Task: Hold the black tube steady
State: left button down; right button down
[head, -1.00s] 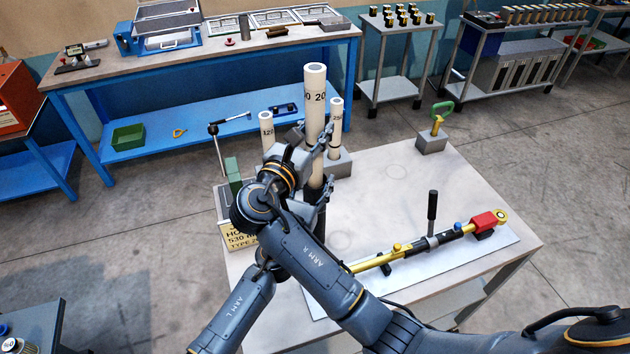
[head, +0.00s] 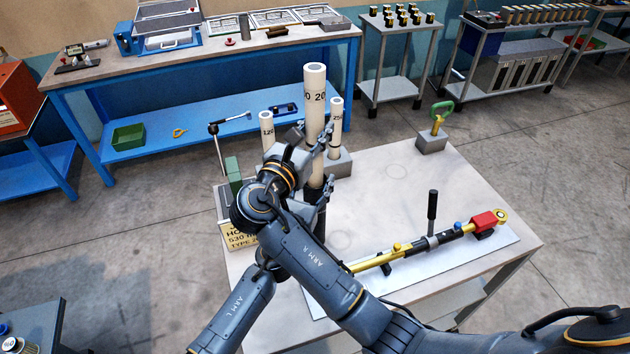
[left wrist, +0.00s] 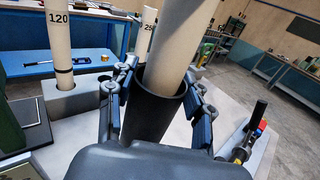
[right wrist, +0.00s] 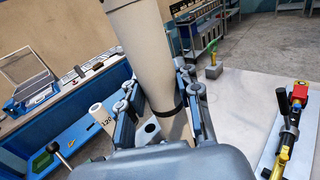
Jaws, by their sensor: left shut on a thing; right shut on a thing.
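The black tube (left wrist: 155,112) stands upright in the left wrist view, with its open mouth facing up. The lower end of a thick cream tube (head: 315,95) is inside that mouth. My left gripper (left wrist: 158,100) is shut on the black tube, one finger on each side just below the rim. My right gripper (right wrist: 158,100) is shut on the thick cream tube (right wrist: 143,50), higher up than my left gripper. In the head view my arms and grippers hide most of the black tube. Its lower end is hidden in every view.
Thinner cream tubes marked 120 (head: 267,130) and 250 (head: 336,128) stand close behind in grey blocks. A yellow-and-black tool (head: 430,243) lies on a white board to the right. A green-handled block (head: 432,140) stands at the back corner. The table's right middle is clear.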

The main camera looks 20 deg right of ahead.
aim_at(310, 91)
pick_arm(q)
jog(key=shift+r, duration=0.1)
pick_arm(e)
jog(key=shift+f, duration=0.5)
jog(key=c, duration=0.9)
grip_release()
jog(key=shift+o, duration=0.2)
pick_arm(q)
jog(key=shift+r, duration=0.1)
pick_arm(e)
jog(key=shift+r, duration=0.1)
pick_arm(q)
jog(key=shift+w, duration=0.1)
pick_arm(e)
notch_tip(310, 91, up, 11)
jog(key=shift+f, duration=0.1)
pick_arm(q)
jog(key=shift+f, duration=0.2)
jog(key=shift+c, duration=2.3)
grip_release()
